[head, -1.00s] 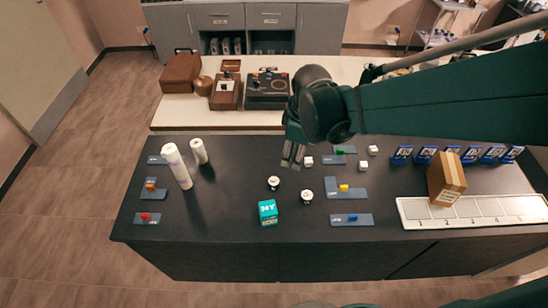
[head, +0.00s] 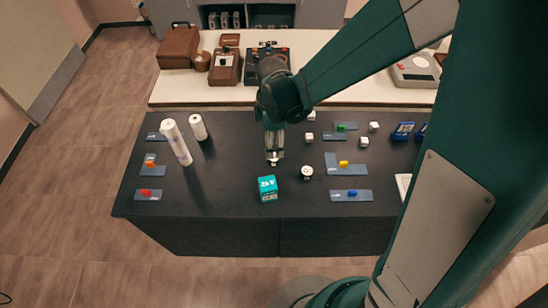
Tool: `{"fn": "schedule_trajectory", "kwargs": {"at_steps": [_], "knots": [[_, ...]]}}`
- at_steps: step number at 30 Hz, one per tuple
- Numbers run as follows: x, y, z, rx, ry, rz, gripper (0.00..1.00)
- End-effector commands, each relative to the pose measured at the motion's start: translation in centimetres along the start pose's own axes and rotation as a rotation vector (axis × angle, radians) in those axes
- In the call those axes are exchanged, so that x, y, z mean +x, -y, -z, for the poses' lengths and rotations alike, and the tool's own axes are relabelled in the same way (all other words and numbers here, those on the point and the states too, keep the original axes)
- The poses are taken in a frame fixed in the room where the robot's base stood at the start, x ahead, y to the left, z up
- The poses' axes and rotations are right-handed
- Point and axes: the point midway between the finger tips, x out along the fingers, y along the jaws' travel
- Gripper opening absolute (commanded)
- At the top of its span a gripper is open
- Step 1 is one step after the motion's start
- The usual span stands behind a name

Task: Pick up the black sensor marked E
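My gripper (head: 274,153) points straight down over the dark table, with its fingertips at a small round white-and-dark object (head: 273,163). The fingertips partly cover this object. I cannot tell whether they touch or grip it. A second small round white-and-dark object (head: 306,173) stands to the right, apart from the gripper. I cannot read a letter on either, so I cannot tell which thing is the black sensor marked E.
A teal box (head: 267,188) stands just in front of the gripper. White cubes (head: 308,137) and grey plates with coloured blocks (head: 349,195) lie at right. My arm hides the table's right end.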

Motion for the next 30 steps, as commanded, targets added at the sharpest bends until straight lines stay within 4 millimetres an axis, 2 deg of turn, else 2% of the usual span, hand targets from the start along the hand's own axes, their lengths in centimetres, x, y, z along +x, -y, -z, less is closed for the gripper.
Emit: {"fn": "schedule_trajectory", "kwargs": {"at_steps": [8, 21, 30], "knots": [[0.0, 0.0, 0.0, 0.001, 0.000, 0.000, 0.47], [2.5, 0.0, -0.1, 0.001, 0.000, -0.001, 0.47], [2.6, 0.0, -0.1, 0.001, 0.000, -0.001, 0.47]]}}
